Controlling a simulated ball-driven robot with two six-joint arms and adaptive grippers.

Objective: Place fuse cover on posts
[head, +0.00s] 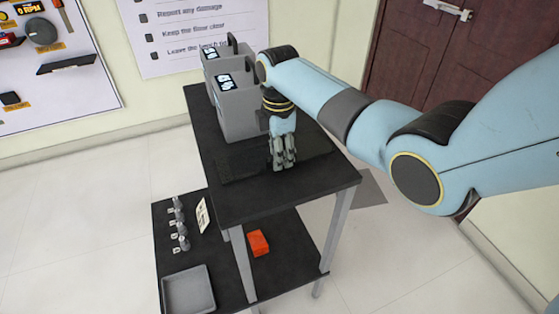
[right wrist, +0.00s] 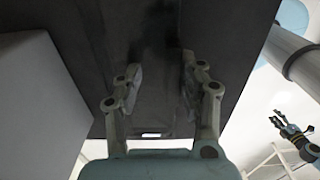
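An orange-red block (head: 259,243) lies on the lower shelf in the head view; I cannot tell whether it is the fuse cover. Several small grey upright pieces (head: 179,226) with white tags stand in a row at the lower shelf's left; I cannot tell whether they are the posts. My right gripper (head: 284,160) points down over the dark table top, beside the grey boxes.
Two grey boxes with lit displays, the nearer one (head: 240,112) large, stand at the back of the black table (head: 300,187). A grey tray (head: 188,291) and a white card (head: 202,216) are on the lower shelf. The table top's front right is clear.

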